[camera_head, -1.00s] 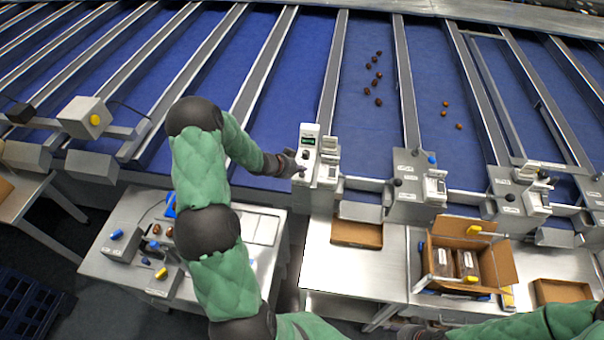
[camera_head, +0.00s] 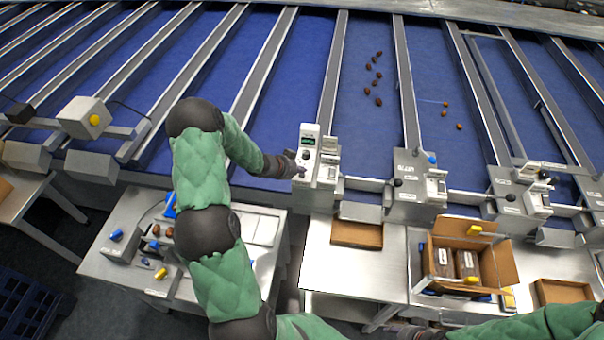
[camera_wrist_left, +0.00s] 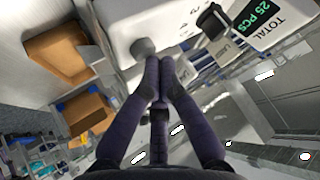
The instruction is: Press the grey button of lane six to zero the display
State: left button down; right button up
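The white counter unit (camera_head: 328,172) stands at the end of a lane divider. Its display (camera_wrist_left: 263,16) reads "TOTAL 25 PCS" in green in the left wrist view. A round grey button (camera_wrist_left: 143,47) sits on its white face, apart from a black knob (camera_wrist_left: 213,20). My left gripper (camera_wrist_left: 167,62) has its fingers together and empty, with the tips right beside the grey button; I cannot tell whether they touch it. In the head view the left gripper (camera_head: 300,169) is at the unit's left side and hides the button. My right gripper (camera_head: 412,332) is partly cut off at the bottom edge.
Similar units (camera_head: 412,190) stand along the lanes to the right. Several dates (camera_head: 377,75) lie on the blue belt. An open carton (camera_head: 510,262) and a shallow box (camera_head: 357,234) are on the steel tables. A grading table (camera_head: 120,215) is at left.

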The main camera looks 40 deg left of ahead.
pick_arm(q)
jog(key=shift+f, duration=0.2)
jog(key=shift+r, duration=0.1)
dwell(0.4)
jog(key=shift+r+p, duration=0.75)
jog(key=shift+p, duration=0.05)
jog(key=shift+r, duration=0.1)
notch_tip(320, 180, up, 5)
jog(key=p, duration=0.5)
dwell(0.6)
